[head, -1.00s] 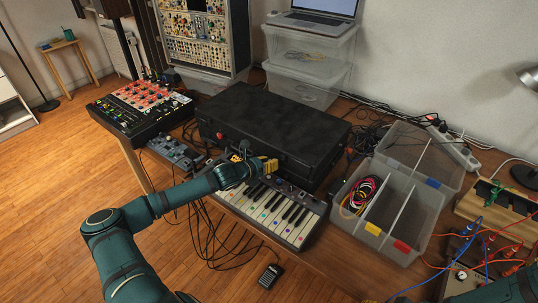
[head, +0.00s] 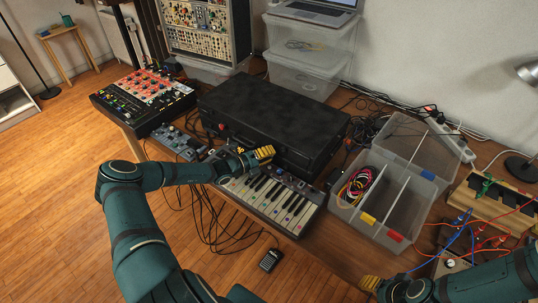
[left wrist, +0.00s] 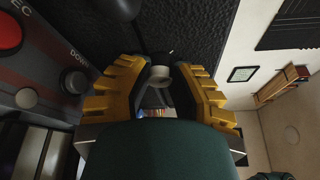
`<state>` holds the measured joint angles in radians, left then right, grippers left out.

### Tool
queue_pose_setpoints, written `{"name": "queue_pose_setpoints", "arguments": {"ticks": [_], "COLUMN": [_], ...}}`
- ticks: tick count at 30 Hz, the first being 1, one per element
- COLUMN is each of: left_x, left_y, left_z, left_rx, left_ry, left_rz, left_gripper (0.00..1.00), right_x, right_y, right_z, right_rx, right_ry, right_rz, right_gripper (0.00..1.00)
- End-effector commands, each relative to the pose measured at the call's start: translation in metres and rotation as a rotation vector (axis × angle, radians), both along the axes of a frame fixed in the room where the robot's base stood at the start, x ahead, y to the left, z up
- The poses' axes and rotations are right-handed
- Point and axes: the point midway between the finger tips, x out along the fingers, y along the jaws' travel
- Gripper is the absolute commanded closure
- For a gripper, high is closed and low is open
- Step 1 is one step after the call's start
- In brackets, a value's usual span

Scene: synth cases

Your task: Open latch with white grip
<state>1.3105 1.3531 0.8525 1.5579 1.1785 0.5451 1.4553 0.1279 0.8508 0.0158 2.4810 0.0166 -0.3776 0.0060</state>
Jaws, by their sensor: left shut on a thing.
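A closed black case (head: 270,115) lies behind the small keyboard. My left gripper (head: 264,153), with yellow fingers, is at the front side of the case, just above the keyboard. In the left wrist view its fingers (left wrist: 158,78) are closed around a small white grip (left wrist: 160,74) against the rough black case. The gripper hides the latch in the head view, and I cannot tell the latch's angle. A red part (head: 221,127) shows at the case's front left. My right gripper (head: 371,284) is low at the bottom, away from the case; its opening is unclear.
The keyboard (head: 268,203) sits directly below my left gripper. A clear divided box (head: 385,205) with coiled cables stands right of the case. A mixer (head: 143,98) stands at the left. Loose cables hang off the front edge.

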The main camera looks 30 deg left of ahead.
Motion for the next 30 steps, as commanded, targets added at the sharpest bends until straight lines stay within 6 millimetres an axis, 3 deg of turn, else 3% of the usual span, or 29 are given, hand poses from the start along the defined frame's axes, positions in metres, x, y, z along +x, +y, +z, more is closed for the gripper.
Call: {"name": "queue_pose_setpoints", "arguments": {"ticks": [12, 30], "left_x": [0.0015, 0.0012], "left_y": [0.0026, 0.0026], "left_z": [0.0009, 0.001], "left_rx": [-0.202, -0.234], "left_ry": [0.012, 0.016], "left_rz": [0.004, 0.004], "left_gripper": [1.0, 1.0], "right_x": [-0.0023, -0.0028], "right_y": [0.0005, 0.0006], "right_z": [-0.0082, -0.0089], "right_rx": [0.001, 0.002], "right_ry": [0.006, 0.007], "right_rz": [0.004, 0.005], "right_gripper": [0.53, 0.53]}}
